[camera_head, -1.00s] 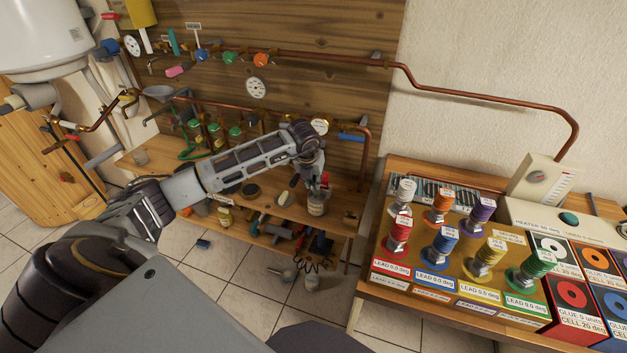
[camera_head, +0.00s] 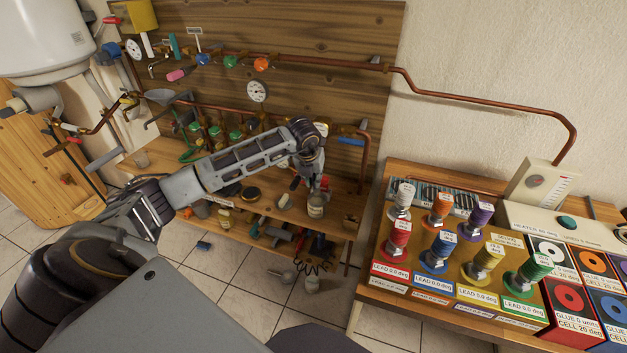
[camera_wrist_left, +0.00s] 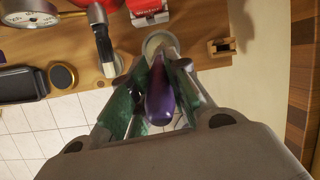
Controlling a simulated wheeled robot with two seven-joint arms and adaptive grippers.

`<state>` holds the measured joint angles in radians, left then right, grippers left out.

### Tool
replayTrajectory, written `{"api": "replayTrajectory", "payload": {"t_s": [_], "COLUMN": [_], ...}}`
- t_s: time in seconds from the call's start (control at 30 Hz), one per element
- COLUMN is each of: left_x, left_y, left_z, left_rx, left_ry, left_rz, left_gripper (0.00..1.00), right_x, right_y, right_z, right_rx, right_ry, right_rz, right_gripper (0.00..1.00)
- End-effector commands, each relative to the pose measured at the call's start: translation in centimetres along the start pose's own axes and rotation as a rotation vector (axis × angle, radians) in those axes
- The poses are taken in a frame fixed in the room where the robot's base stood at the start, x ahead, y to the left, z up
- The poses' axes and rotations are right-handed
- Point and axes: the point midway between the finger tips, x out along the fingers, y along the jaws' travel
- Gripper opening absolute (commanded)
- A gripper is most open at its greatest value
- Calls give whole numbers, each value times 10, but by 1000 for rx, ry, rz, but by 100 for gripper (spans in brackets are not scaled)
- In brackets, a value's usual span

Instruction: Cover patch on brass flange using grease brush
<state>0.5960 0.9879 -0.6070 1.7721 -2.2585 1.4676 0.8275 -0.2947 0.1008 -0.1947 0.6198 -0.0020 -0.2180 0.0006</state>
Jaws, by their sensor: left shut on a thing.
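My left gripper (camera_head: 311,180) is over the front right of the wooden bench. In the left wrist view its greenish pads (camera_wrist_left: 155,105) are shut on a purple handle (camera_wrist_left: 160,98), which looks like that of the grease brush. The brush's far end is hidden. A round pale jar (camera_wrist_left: 160,41) is just beyond the handle; a labelled jar (camera_head: 316,204) also shows under the gripper in the head view. I cannot tell whether the brush touches the jar. My right gripper is not in view.
Pipes and valves with a gauge (camera_head: 257,91) line the back board. A black tray (camera_wrist_left: 20,84) and a red box (camera_wrist_left: 149,10) are near the gripper in the wrist view. A side table with coloured spools (camera_head: 438,249) stands to the right.

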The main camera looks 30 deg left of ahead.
Motion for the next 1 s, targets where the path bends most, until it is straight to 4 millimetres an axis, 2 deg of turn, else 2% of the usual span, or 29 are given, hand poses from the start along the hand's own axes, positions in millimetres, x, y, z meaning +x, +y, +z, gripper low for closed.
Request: {"api": "replayTrajectory", "payload": {"t_s": [1.0], "left_x": [-44], "left_y": [-1], "left_z": [16], "left_rx": [0], "left_ry": [-1], "left_rz": [0], "left_gripper": [0], "right_x": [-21], "right_y": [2], "right_z": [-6], "right_rx": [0], "right_ry": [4], "right_rz": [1], "right_gripper": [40]}}
